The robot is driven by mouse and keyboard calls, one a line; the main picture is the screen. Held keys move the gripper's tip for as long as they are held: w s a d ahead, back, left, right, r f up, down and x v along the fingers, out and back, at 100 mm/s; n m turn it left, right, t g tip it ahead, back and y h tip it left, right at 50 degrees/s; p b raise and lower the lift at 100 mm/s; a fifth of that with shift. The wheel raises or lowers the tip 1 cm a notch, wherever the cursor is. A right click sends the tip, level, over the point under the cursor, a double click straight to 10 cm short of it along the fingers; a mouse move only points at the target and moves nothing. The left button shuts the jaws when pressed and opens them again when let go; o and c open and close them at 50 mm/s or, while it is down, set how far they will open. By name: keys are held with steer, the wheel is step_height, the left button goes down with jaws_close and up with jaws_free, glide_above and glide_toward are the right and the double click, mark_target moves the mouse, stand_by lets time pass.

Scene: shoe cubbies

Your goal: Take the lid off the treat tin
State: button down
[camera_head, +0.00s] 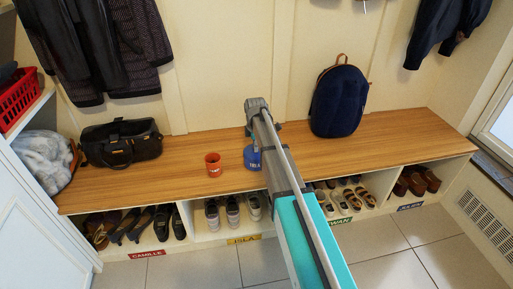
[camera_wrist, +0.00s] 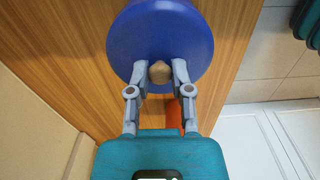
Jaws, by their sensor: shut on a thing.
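The treat tin (camera_head: 252,159) is a blue container with a pale label. It stands on the wooden bench top, partly behind my arm. In the wrist view its round blue lid (camera_wrist: 160,38) fills the upper middle, with a small tan knob (camera_wrist: 160,73) at its near side. My gripper (camera_wrist: 161,70) has one finger on each side of this knob and is shut on it. In the head view my arm hides most of the gripper and part of the tin. I cannot tell whether there is a gap between lid and tin.
An orange cup (camera_head: 213,165) stands just left of the tin. A black bag (camera_head: 121,144) sits further left and a navy backpack (camera_head: 339,101) stands to the right. The wooden bench (camera_head: 400,135) has shoes in cubbies below and clear room at its right end.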

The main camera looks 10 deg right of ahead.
steer(key=shift+r+p, duration=1.3)
steer(key=shift+r, duration=0.05)
steer(key=s+a+r+p, duration=0.1)
steer(key=s+r+p, duration=0.9)
steer(key=s, duration=0.4)
steer(key=shift+a, duration=0.35)
steer(key=shift+r, duration=0.1)
